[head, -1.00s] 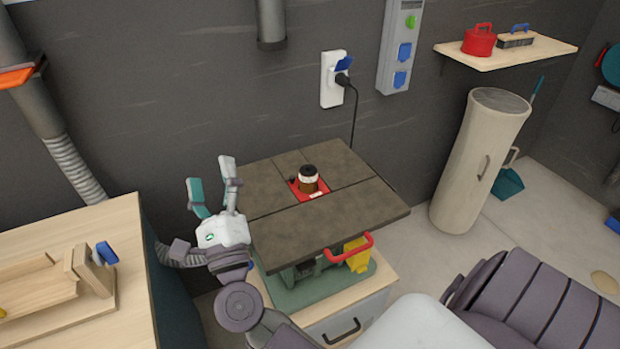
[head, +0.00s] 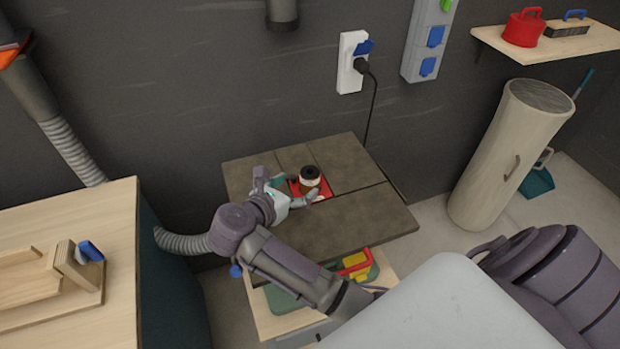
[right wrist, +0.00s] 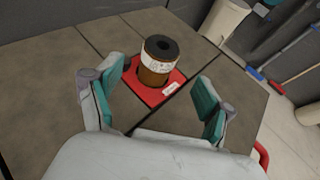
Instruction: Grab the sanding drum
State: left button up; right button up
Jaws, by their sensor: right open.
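The sanding drum (right wrist: 156,62) is a brown cylinder with a pale label band and a black top with a hole. It stands upright on a red plate (right wrist: 148,95) set in the dark table top (head: 340,225). In the head view the drum (head: 310,178) shows beside my right gripper (head: 296,190), which partly hides it. In the right wrist view my right gripper (right wrist: 158,103) is open, its two teal-lined fingers spread to either side, with the drum a little beyond the fingertips. My left gripper is not in view.
A wooden bench (head: 75,220) with a wooden jig stands at the left. A power cord hangs from the wall socket (head: 352,62) behind the table. A tall beige cylinder (head: 510,155) stands at the right. The table top around the red plate is clear.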

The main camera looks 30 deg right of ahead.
aim_at(305, 179)
jog(key=x, duration=0.1)
jog(key=p+x, duration=0.1)
jog(key=x, duration=0.1)
jog(key=shift+w+d+r+p, duration=0.15)
jog(key=shift+d+p, duration=0.15)
jog(key=shift+d, duration=0.05)
jog(key=p+x, duration=0.1)
jog(key=x, duration=0.2)
jog(key=shift+w+d+f+p, duration=0.1)
jog(key=shift+d+f+p, duration=0.05)
jog(key=shift+f+p, duration=0.15)
jog(key=shift+w+d+f, duration=0.1)
jog(key=shift+d+f, duration=0.05)
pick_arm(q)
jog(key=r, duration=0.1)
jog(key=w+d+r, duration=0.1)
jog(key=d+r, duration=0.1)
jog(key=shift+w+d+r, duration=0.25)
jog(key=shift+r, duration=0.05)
pick_arm(e)
jog(key=c, duration=1.3)
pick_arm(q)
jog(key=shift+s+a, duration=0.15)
pick_arm(e)
jog(key=shift+c, duration=0.4)
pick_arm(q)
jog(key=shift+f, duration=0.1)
